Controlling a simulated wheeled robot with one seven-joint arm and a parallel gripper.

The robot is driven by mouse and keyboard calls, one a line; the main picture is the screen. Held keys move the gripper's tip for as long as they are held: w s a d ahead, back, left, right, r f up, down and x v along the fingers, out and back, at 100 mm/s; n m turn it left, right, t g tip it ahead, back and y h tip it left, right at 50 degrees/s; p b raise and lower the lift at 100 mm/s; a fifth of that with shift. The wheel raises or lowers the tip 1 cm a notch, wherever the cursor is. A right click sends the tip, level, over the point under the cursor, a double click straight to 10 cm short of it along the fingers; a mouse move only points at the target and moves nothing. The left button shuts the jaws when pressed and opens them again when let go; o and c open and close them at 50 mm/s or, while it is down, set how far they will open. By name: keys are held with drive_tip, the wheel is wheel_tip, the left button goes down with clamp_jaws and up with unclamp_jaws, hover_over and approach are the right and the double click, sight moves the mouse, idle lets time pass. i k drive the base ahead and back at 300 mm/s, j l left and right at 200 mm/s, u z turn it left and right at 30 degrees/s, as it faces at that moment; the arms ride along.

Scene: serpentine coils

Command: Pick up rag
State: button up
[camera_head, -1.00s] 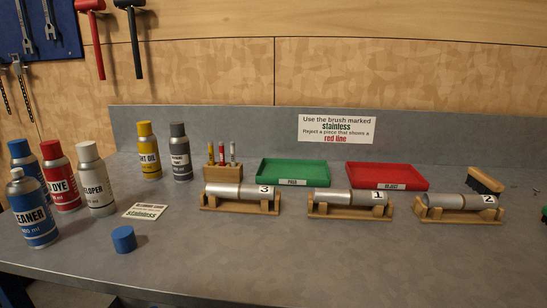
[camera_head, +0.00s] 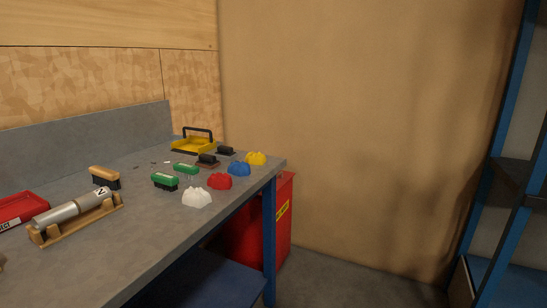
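Several crumpled, rag-like cloths lie along the front right edge of the grey workbench (camera_head: 140,235). A white cloth (camera_head: 197,197) is nearest. Behind it lie a red cloth (camera_head: 220,181), a blue cloth (camera_head: 239,169) and a yellow cloth (camera_head: 256,158) by the far corner. They sit apart in a slanting row. My gripper is not in view.
Green-topped brushes (camera_head: 165,181), a wooden-backed brush (camera_head: 103,177) and a yellow tray with a black handle (camera_head: 194,144) stand on the bench. A metal cylinder (camera_head: 70,213) rests on a wooden cradle. A red bin (camera_head: 285,225) and blue shelving (camera_head: 500,170) stand right.

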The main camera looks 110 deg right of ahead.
sight(252, 158)
drive_tip(key=k+l+z, duration=0.25)
drive_tip(key=l, duration=0.4)
drive_tip(key=k+l+z, duration=0.3)
drive_tip(key=l, duration=0.4)
